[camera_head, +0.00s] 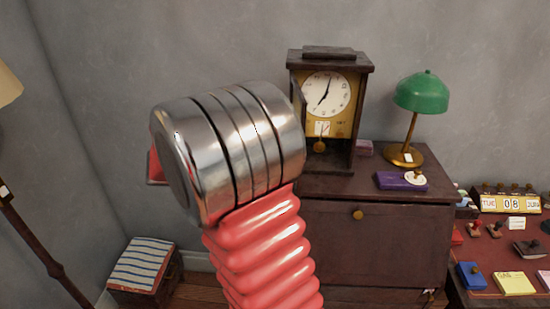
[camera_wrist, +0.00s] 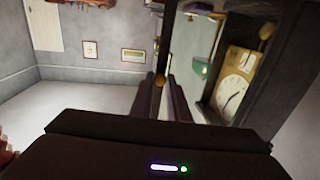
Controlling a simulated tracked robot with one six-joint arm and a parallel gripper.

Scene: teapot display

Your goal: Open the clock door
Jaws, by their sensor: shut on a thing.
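The clock (camera_head: 331,98) is a dark wooden case on top of the cabinet, with a white dial and a brass pendulum. In the wrist view the dial (camera_wrist: 234,92) appears at the right, turned over. The clock door (camera_wrist: 171,40) shows there as a dark-edged panel standing out from the case at an angle, so it looks ajar. My gripper (camera_wrist: 159,88) is shut on its small brass knob (camera_wrist: 158,80). In the head view my arm hides the gripper and most of the door; a dark strip (camera_head: 298,100) at the case's left edge may be part of it.
The dark cabinet (camera_head: 372,240) carries a green lamp (camera_head: 421,93) and a purple box (camera_head: 393,181) right of the clock. A desk with stamps and a calendar (camera_head: 510,204) stands at right. A striped stool (camera_head: 144,262) and a floor lamp (camera_head: 25,222) stand at left.

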